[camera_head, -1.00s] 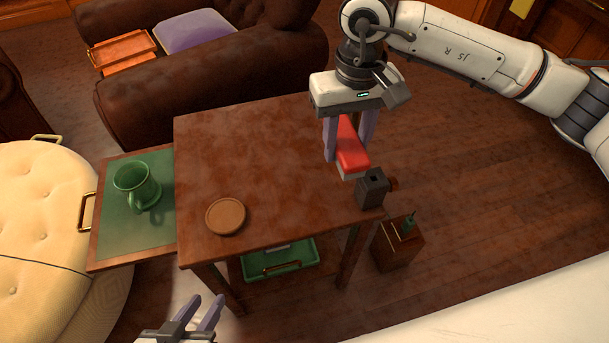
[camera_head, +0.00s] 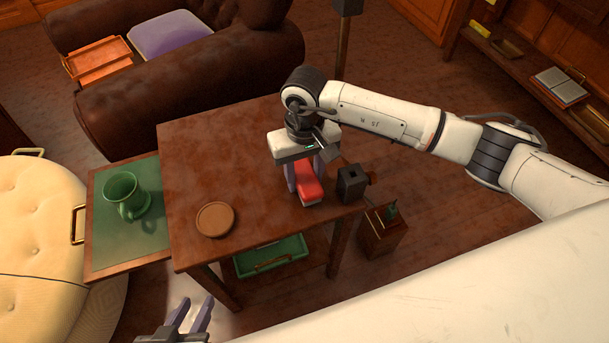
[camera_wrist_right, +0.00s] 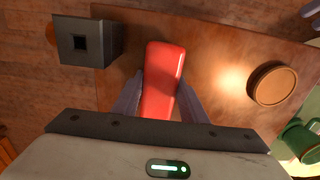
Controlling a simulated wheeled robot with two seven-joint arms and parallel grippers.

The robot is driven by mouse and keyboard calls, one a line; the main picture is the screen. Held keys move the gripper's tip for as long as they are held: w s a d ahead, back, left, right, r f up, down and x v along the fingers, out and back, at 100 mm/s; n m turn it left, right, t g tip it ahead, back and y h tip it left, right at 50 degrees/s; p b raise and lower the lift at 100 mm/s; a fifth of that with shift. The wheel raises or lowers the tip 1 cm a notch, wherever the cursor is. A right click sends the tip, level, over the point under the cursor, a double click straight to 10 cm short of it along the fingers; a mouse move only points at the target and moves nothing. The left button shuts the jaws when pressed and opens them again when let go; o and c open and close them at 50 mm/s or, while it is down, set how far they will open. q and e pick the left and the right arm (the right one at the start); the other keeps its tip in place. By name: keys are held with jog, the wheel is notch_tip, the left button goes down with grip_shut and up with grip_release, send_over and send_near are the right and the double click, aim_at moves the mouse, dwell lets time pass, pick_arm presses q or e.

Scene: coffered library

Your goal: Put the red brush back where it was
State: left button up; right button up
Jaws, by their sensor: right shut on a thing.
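The red brush (camera_head: 309,184) is between the fingers of my right gripper (camera_head: 305,178), at the right side of the wooden table (camera_head: 235,165). My right gripper is shut on it. In the right wrist view the red brush (camera_wrist_right: 162,85) lies lengthwise between the two purple fingers. I cannot tell whether its underside touches the tabletop. My left gripper (camera_head: 190,315) is open and empty, low at the front left, apart from the table.
A dark square block with a hole (camera_head: 351,184) sits at the table's right edge, close to the brush. A round brown coaster (camera_head: 215,219) lies front left. A green mug (camera_head: 125,195) stands on the green side leaf (camera_head: 100,240). The table's middle is clear.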

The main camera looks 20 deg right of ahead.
aim_at(304, 174)
jog(key=shift+f, duration=0.1)
jog(key=shift+f, duration=0.2)
jog(key=o, duration=0.9)
jog(key=shift+o, duration=0.2)
jog(key=shift+r, duration=0.15)
jog(key=shift+r, duration=0.3)
notch_tip(304, 174, up, 11)
jog(key=shift+f+p, duration=0.15)
jog(key=shift+p, duration=0.4)
jog(key=shift+r, duration=0.45)
